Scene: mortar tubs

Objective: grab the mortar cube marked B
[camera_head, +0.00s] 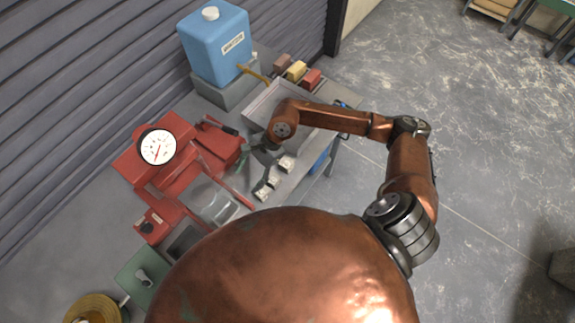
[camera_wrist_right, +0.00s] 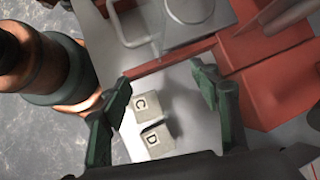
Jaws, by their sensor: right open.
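Small pale cubes stand on the grey bench (camera_head: 231,181). In the head view one cube (camera_head: 286,163) is set apart, and two more cubes (camera_head: 272,181) (camera_head: 261,194) stand nearer to me; their letters are too small to read. In the right wrist view the cube marked C (camera_wrist_right: 152,106) and the cube marked D (camera_wrist_right: 158,144) stand side by side between the spread fingers. I cannot make out a letter B. My right gripper (camera_head: 265,156) is open and empty, above the bench close to the cubes; its fingers also show in the wrist view (camera_wrist_right: 160,77). My left gripper is out of view.
A red machine with a round gauge (camera_head: 157,147) and a clear vessel (camera_head: 212,200) stand left of the cubes. A shallow grey tray (camera_head: 257,107), coloured blocks (camera_head: 297,70) and a blue tank (camera_head: 213,50) are behind. Open floor (camera_head: 480,130) lies to the right.

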